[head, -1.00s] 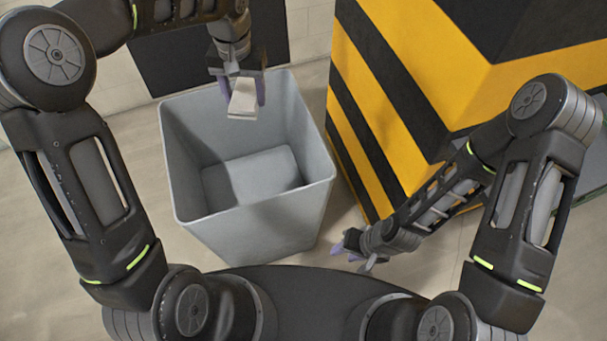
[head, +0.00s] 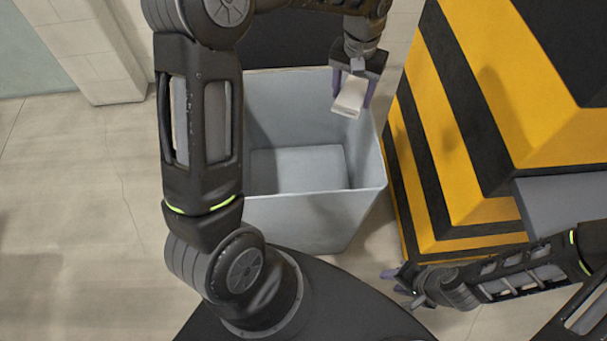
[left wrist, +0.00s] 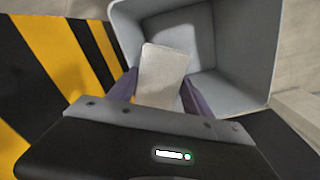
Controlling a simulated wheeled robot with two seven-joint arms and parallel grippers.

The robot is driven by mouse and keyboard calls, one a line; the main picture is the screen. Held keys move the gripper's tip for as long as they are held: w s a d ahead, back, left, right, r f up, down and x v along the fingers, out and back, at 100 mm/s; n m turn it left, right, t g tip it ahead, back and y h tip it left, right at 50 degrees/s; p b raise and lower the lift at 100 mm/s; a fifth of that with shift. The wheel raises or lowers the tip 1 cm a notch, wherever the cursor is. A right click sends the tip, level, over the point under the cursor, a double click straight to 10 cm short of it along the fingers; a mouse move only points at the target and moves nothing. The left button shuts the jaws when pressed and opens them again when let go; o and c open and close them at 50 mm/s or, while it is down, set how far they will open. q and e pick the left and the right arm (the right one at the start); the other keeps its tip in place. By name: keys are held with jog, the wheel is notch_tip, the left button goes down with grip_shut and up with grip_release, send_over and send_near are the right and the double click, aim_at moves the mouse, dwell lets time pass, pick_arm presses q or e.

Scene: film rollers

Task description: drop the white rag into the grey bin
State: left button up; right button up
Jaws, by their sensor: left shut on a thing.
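The white rag (head: 350,96) is a small pale folded block between the purple fingers of my left gripper (head: 352,92). The gripper is shut on it and holds it above the far right part of the grey bin (head: 372,180). The left wrist view shows the rag (left wrist: 163,75) between the fingers, with the open inside of the bin (left wrist: 240,45) behind it. The bin stands upright on the floor, and its visible floor is bare. My right gripper (head: 402,281) is low at the right, outside the bin and away from it; its finger gap is unclear.
A large yellow and black striped block (head: 470,130) stands right of the bin. A dark panel (head: 300,40) is behind the bin. A pale wall pillar (head: 95,50) stands at the far left. The floor (head: 80,190) at left is clear.

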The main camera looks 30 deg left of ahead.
pick_arm(q)
jog(key=s+a+f+n+b, duration=0.2)
jog(key=a+f+n, duration=0.2)
jog(key=a, duration=0.3)
jog(key=s+a+f+n+b, duration=0.1)
jog(key=a+f+n+b, duration=0.2)
jog(key=a+f, duration=0.4)
jog(key=shift+s+a+n+b, duration=0.25)
jog(key=shift+s+n+b, duration=0.15)
jog(key=shift+n, duration=0.5)
jog(key=shift+f, duration=0.15)
notch_tip(320, 180, down, 6)
jog(key=b, duration=0.4)
jog(key=o, duration=1.4)
